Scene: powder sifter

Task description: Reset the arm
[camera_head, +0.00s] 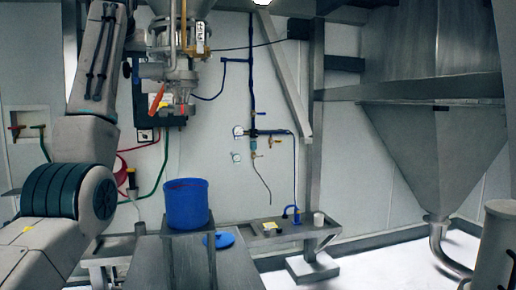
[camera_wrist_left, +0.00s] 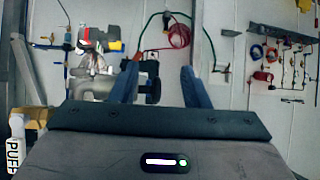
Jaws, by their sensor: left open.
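My left arm (camera_head: 98,60) comes in from the left in the head view and rises past the top edge. I cannot make out its fingers clearly there. In the left wrist view my left gripper (camera_wrist_left: 158,70) is open, with its two blue-grey fingers spread apart. Nothing is between the fingers; behind them, at a distance, is a wall with red and green hoses. My right gripper is in neither view.
A blue bucket (camera_head: 187,204) stands on a grey metal stand, with a blue lid (camera_head: 219,240) low beside it. A metal valve assembly (camera_head: 180,70) hangs above. A bench (camera_head: 300,235) is right of the bucket, and a large hopper (camera_head: 435,130) is at far right.

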